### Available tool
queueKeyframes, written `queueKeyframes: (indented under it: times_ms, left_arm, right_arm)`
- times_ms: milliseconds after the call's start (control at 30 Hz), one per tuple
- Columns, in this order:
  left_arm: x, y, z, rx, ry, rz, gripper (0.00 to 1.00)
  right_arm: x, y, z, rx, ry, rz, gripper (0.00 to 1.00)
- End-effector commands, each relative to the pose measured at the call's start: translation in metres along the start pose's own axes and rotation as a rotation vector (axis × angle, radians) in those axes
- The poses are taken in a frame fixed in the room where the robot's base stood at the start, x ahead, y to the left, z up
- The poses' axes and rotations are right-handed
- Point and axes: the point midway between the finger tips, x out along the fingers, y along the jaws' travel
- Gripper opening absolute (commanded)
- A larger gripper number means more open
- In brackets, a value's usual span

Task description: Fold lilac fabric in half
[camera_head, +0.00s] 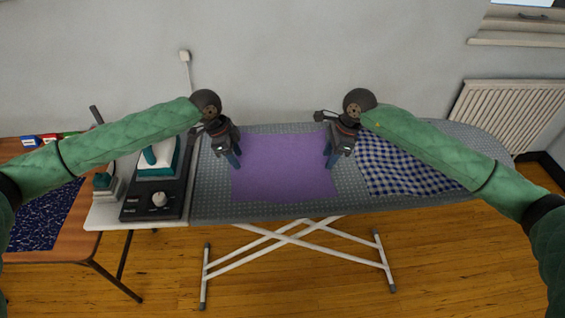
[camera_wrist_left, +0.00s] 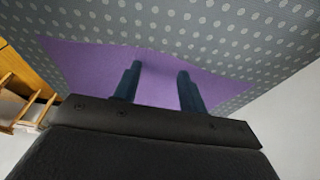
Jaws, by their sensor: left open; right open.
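The lilac fabric (camera_head: 284,168) lies flat and spread out on the grey dotted ironing board (camera_head: 212,198). My left gripper (camera_head: 234,162) is over the fabric's left edge near its far left corner, open. My right gripper (camera_head: 329,162) is at the fabric's right edge toward the far side, open. I cannot tell whether either gripper's fingertips touch the cloth.
A blue and white checked cloth (camera_head: 392,168) lies on the board right of the lilac fabric. An iron (camera_head: 158,158) rests on a dark station (camera_head: 150,203) at the left end. A wooden table (camera_head: 85,243) with dark blue patterned fabric (camera_head: 45,215) stands further left. A wall is behind.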

Motion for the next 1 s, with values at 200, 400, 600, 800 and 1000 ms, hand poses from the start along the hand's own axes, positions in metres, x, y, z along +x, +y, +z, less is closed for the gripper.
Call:
queueKeyframes:
  times_ms: [200, 400, 600, 800, 1000]
  left_arm:
    - [0.0049, 0.0002, 0.0017, 0.0, -0.001, 0.0, 0.42]
    - [0.0052, 0.0005, 0.0019, 0.0, -0.001, 0.001, 0.27]
    - [0.0061, 0.0005, 0.0025, -0.001, -0.002, 0.002, 0.08]
    - [0.0067, 0.0007, 0.0029, -0.001, -0.002, 0.002, 0.0]
    - [0.0073, 0.001, 0.0032, -0.001, -0.003, 0.003, 0.0]
  right_arm:
    - [0.0052, 0.0003, -0.0019, 0.001, 0.001, 0.001, 0.42]
    - [0.0055, 0.0007, -0.0019, 0.001, 0.001, 0.002, 0.29]
    - [0.0064, 0.001, -0.0022, 0.001, 0.001, 0.003, 0.09]
    - [0.0071, 0.0012, -0.0025, 0.001, 0.002, 0.004, 0.0]
    - [0.0076, 0.0013, -0.0029, 0.002, 0.003, 0.004, 0.0]
